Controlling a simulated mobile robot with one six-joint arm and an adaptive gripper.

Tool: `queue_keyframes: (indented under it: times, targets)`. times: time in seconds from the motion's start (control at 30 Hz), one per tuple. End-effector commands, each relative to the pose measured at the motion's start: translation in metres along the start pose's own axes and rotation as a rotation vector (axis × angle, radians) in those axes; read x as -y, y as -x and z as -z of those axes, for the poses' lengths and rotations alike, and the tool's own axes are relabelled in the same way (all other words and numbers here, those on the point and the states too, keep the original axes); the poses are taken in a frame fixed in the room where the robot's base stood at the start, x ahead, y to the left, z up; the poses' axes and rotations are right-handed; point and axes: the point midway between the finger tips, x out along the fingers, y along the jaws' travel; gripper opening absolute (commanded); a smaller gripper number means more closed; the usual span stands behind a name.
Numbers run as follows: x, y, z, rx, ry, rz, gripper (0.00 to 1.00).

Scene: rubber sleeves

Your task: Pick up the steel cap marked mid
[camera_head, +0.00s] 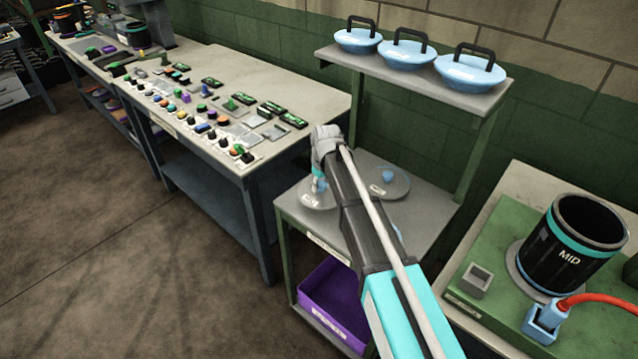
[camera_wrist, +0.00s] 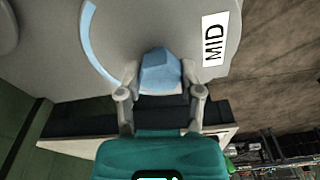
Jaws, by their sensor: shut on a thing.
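The steel cap marked MID is a flat grey disc with a blue knob and a white label. In the wrist view the cap (camera_wrist: 245,20) fills the top, label at right. In the head view the cap (camera_head: 303,203) is at the left of a grey stand top. My gripper (camera_wrist: 160,73) has its two fingers on both sides of the blue knob and is shut on it. In the head view my gripper (camera_head: 318,184) is partly hidden by my wrist. I cannot tell whether the cap touches the stand top.
Another grey cap (camera_head: 398,188) with a blue knob lies close by on the stand (camera_head: 430,215); my arm hides part of the top. Blue lids (camera_head: 472,72) sit on the shelf above. A black cylinder marked MID (camera_head: 578,245) stands at right. A cluttered bench (camera_head: 325,85) is left.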

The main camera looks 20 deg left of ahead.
Motion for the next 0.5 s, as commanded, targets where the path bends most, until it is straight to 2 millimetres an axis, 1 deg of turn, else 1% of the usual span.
queue_keyframes:
  times: [0.03, 0.47, 0.5]
  targets:
    - [0.003, 0.013, -0.007, 0.001, 0.0, 0.0, 0.0]
    - [0.02, 0.068, -0.039, 0.0, 0.0, 0.0, 0.0]
    - [0.024, 0.072, -0.048, 0.001, 0.0, 0.0, 0.0]
